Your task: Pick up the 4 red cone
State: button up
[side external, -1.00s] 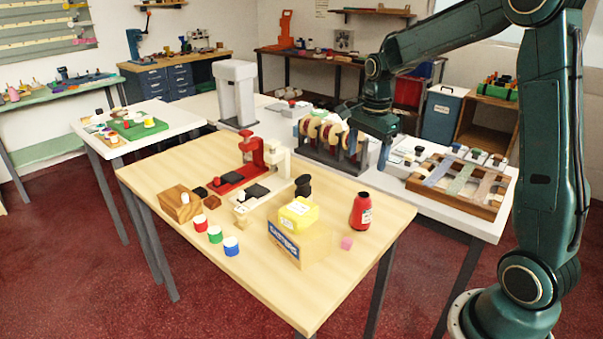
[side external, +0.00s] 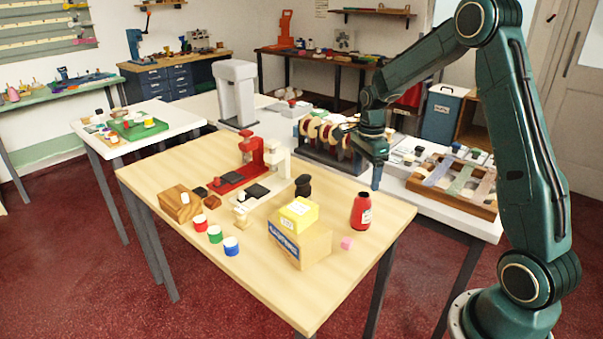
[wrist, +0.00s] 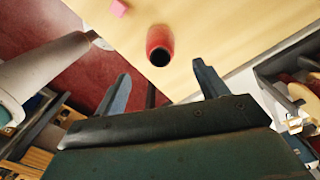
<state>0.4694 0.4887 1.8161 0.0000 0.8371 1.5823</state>
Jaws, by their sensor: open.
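A red cone (side external: 361,212) with a dark top and a white label stands upright on the light wooden table (side external: 345,275), near its right corner. I cannot read the label. The wrist view shows the red cone (wrist: 160,42) from above, its dark top facing me, beyond and between my fingertips. My gripper (side external: 376,184) hangs above and slightly right of the cone in the side view, apart from it. In the wrist view my gripper (wrist: 160,72) is open, with nothing between its fingers.
A pink cube (side external: 346,243) lies near the cone. A cardboard box (side external: 303,247) with a yellow box (side external: 299,213) on top stands to its left. A small black object (side external: 303,186) stands behind them. A rack of spools (side external: 326,135) stands behind on the white counter.

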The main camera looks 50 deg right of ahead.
aim_at(363, 203)
jog(key=shift+f, duration=2.6)
jog(key=shift+d+f, duration=0.1)
jog(key=shift+f, duration=2.5)
jog(key=c, duration=1.1)
jog(key=shift+r, duration=0.2)
notch_tip(363, 203, up, 20)
jog(key=shift+f, duration=0.1)
